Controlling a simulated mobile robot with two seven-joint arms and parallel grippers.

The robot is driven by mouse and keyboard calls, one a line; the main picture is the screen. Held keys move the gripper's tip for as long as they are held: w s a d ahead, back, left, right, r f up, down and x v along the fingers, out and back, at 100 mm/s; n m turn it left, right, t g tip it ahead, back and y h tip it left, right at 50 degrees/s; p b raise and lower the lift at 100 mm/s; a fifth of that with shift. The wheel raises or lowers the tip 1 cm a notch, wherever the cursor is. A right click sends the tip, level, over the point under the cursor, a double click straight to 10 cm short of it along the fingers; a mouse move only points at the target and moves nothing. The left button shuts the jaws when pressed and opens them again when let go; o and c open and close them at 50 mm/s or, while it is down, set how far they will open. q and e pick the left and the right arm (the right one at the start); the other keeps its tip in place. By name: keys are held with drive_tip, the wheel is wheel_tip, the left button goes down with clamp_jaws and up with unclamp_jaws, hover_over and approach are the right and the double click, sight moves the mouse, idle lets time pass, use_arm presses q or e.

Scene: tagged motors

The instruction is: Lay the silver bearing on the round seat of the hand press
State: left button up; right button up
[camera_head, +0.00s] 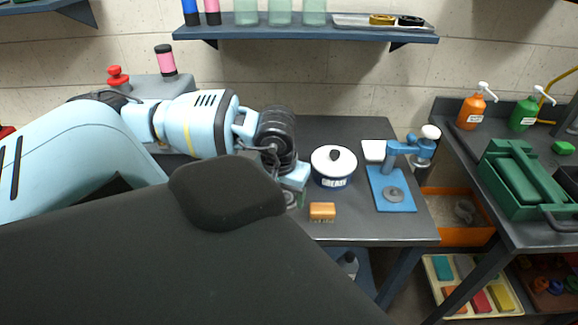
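The blue hand press (384,190) stands on the grey workbench, right of the white grease tub. Its round grey seat (394,194) is on the blue base and looks bare. My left arm comes in from the left, and its gripper (292,195) points down over the bench, left of the tub. The fingertips are mostly hidden by the wrist and the dark shape in front. A small greyish round piece shows at the fingertips; I cannot tell whether it is the silver bearing or whether the gripper holds it. My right gripper is not in view.
A grease tub (333,167) stands between my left gripper and the press. An orange-brown brush or block (322,211) lies in front of it. A white dish (373,150) sits behind the press. A shelf (305,34) hangs above. A green toolbox (525,180) is on the right bench.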

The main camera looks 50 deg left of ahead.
use_arm(q)
drive_tip(key=w+d+r+m, duration=0.1)
drive_tip(key=w+d+m, duration=0.1)
drive_tip(key=d, duration=0.8)
drive_tip(key=w+d+r+m, duration=0.1)
drive_tip(key=d+m, duration=0.3)
drive_tip(key=d, duration=0.6)
drive_tip(key=shift+w+h, duration=0.4)
drive_tip(key=shift+w, duration=0.4)
drive_tip(key=shift+w+a, duration=0.1)
drive_tip(key=shift+w, duration=0.05)
